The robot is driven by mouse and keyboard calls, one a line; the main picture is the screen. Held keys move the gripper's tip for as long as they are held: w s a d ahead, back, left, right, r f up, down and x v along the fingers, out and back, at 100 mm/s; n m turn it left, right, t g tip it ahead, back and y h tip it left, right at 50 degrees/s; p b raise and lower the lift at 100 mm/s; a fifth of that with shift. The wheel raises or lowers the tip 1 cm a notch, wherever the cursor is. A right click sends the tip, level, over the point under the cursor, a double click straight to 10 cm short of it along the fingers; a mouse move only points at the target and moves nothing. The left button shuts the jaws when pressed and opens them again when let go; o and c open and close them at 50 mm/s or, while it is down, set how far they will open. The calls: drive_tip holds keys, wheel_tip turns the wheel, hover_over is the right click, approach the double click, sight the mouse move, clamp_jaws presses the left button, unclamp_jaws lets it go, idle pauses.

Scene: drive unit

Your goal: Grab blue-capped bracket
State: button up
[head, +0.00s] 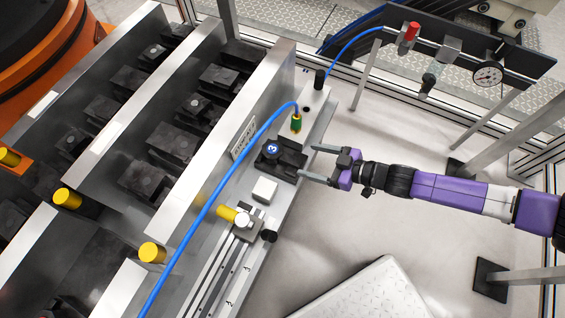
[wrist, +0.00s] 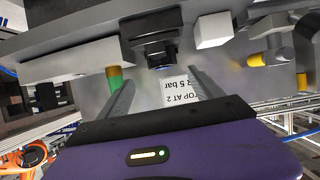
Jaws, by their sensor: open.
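The blue-capped bracket (head: 279,157) is a black block with a round blue cap marked 3. It sits on the grey metal ledge of the drive unit, near the middle of the head view. In the wrist view its dark body (wrist: 155,45) shows beyond the fingers, at the top middle. My gripper (head: 308,163) is open, its two fingers pointing left at the bracket's right side. In the wrist view the gripper (wrist: 160,80) has nothing between its fingertips, and the bracket lies ahead of them. I cannot tell how small the gap to the bracket is.
A green and yellow fitting (head: 296,123) with a blue hose (head: 222,190) stands just behind the bracket. A white block (head: 264,190) and a yellow-ended clamp (head: 236,217) lie in front. Racks of dark brackets (head: 172,142) fill the left.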

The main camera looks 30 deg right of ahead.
sight(278, 154)
drive_tip(key=shift+y, duration=0.3)
drive_tip(key=x, duration=0.3)
drive_tip(key=b+x, duration=0.1)
drive_tip(key=x, duration=0.1)
drive_tip(key=shift+w+a+f, duration=0.1)
drive_tip(key=shift+w+f, duration=0.15)
drive_tip(key=shift+f, duration=0.1)
drive_tip(key=x, duration=0.3)
drive_tip(key=b+x, duration=0.1)
drive_tip(key=x, duration=0.2)
drive_tip(key=shift+s+f, duration=0.2)
drive_tip(key=shift+f, duration=0.15)
drive_tip(key=shift+w+a+f, duration=0.1)
drive_tip(key=shift+w+a, duration=0.05)
drive_tip(key=shift+w, duration=0.2)
clamp_jaws()
